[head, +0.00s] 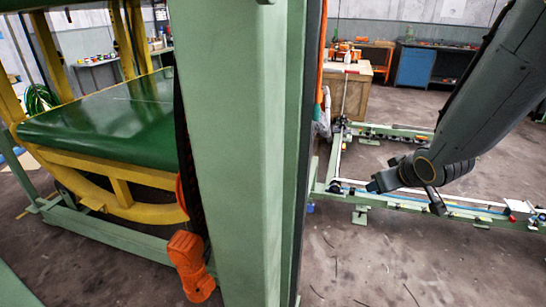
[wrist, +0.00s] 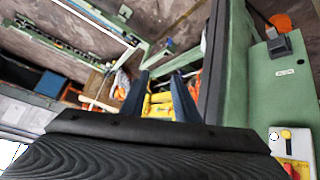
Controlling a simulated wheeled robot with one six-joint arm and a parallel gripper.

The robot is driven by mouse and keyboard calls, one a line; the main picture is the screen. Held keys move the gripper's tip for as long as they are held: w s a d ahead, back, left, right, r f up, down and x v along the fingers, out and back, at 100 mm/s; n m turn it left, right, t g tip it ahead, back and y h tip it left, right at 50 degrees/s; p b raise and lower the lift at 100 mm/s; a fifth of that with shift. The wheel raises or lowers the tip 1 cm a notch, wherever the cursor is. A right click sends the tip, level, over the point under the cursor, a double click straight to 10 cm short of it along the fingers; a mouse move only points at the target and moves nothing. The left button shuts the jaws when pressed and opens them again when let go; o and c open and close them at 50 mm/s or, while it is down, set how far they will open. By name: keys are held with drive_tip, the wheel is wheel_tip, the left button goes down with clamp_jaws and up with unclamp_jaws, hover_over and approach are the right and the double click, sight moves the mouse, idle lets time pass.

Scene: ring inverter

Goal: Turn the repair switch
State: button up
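In the wrist view, a black switch-like part (wrist: 279,46) sits on a green panel at the upper right, above a small white label. Below it, a pale control plate (wrist: 288,140) with a yellow-topped black control and a red-and-yellow part is cut by the right edge. I cannot tell which is the repair switch; the label is unreadable. My gripper (wrist: 160,80) is open, its two dark fingers apart, with both controls to its right. No held object shows; yellow parts between the fingers look farther off. In the head view my gripper (head: 408,194) hangs right of the green post, and neither control is identifiable.
A thick green post (head: 243,150) stands mid-picture in the head view. A yellow frame with a green table (head: 100,115) is left of it, and an orange part (head: 190,265) hangs beside it. A low green rail frame (head: 470,207) lies behind my gripper. Floor at lower right is clear.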

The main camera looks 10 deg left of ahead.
drive_tip(key=w+a+r+n+y, duration=0.2)
drive_tip(key=a+n+y, duration=0.15)
drive_tip(key=a, duration=0.35)
drive_tip(key=w+a+r+n+y, duration=0.1)
drive_tip(key=a+r+n+y, duration=0.15)
drive_tip(key=a+y, duration=0.3)
drive_tip(key=s+a+r+n+g+y, duration=0.3)
drive_tip(key=s+a+n+g+y, duration=0.2)
drive_tip(key=s+a+g+y, duration=0.3)
drive_tip(key=a+h+p, duration=0.1)
drive_tip(key=a+p, duration=0.1)
drive_tip(key=a, duration=0.5)
drive_tip(key=shift+s+a+r+t, duration=0.25)
drive_tip(key=shift+s+t, duration=0.15)
clamp_jaws()
